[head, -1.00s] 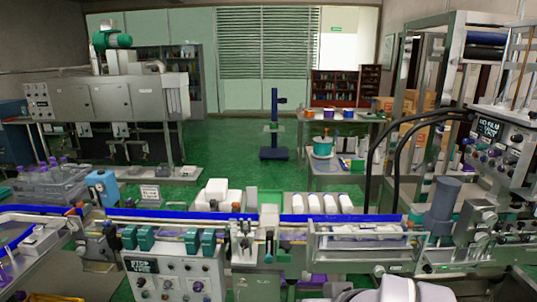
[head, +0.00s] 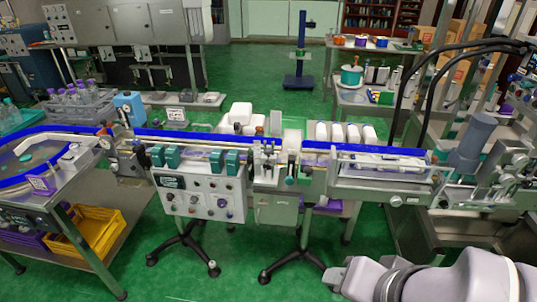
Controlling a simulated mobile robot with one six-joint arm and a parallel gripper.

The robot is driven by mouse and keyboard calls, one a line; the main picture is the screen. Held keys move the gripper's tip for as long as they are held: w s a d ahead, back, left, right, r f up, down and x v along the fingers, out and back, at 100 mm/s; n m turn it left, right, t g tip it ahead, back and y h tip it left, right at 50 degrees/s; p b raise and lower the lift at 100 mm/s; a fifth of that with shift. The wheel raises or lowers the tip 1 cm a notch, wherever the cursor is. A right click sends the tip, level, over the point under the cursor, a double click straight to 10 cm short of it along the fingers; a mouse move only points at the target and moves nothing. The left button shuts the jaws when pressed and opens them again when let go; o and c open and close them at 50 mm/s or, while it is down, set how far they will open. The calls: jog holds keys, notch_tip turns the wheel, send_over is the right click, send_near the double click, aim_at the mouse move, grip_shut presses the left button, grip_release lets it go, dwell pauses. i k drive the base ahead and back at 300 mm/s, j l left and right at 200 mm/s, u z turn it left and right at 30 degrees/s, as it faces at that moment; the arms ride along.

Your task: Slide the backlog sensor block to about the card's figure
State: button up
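The sleeve applicator's conveyor (head: 380,151), with blue side rails, crosses the middle of the head view. Small blocks and posts stand along it near the centre, including a dark-and-metal fixture (head: 268,158); I cannot tell which is the backlog sensor block. A small white sign (head: 176,115) with dark print stands behind the conveyor at left; its text is too small to read, and I cannot tell if it is the card. My gripper (head: 338,280) shows at the bottom right, in front of and apart from the machine. Its fingers are not clear enough to judge their opening.
A control box (head: 202,195) with knobs hangs below the conveyor. A round turntable (head: 35,160) stands at left, with a yellow crate (head: 95,230) beneath. Black wheeled feet (head: 290,262) stand on the green floor. Open floor (head: 190,285) lies in front.

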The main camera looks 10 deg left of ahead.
aim_at(267, 151)
jog(key=u, duration=0.6)
jog(key=j+u, duration=0.1)
jog(key=u, duration=0.55)
jog(key=k+u, duration=0.1)
jog(key=u, duration=0.5)
jog(key=j+u, duration=0.15)
jog(key=u, duration=1.1)
jog(key=j+u, duration=0.1)
jog(key=u, duration=1.1)
jog(key=i+u, duration=0.1)
jog(key=u, duration=0.55)
jog(key=z, duration=4.55)
jog(key=i+j, duration=0.75)
jog(key=j+u, duration=0.05)
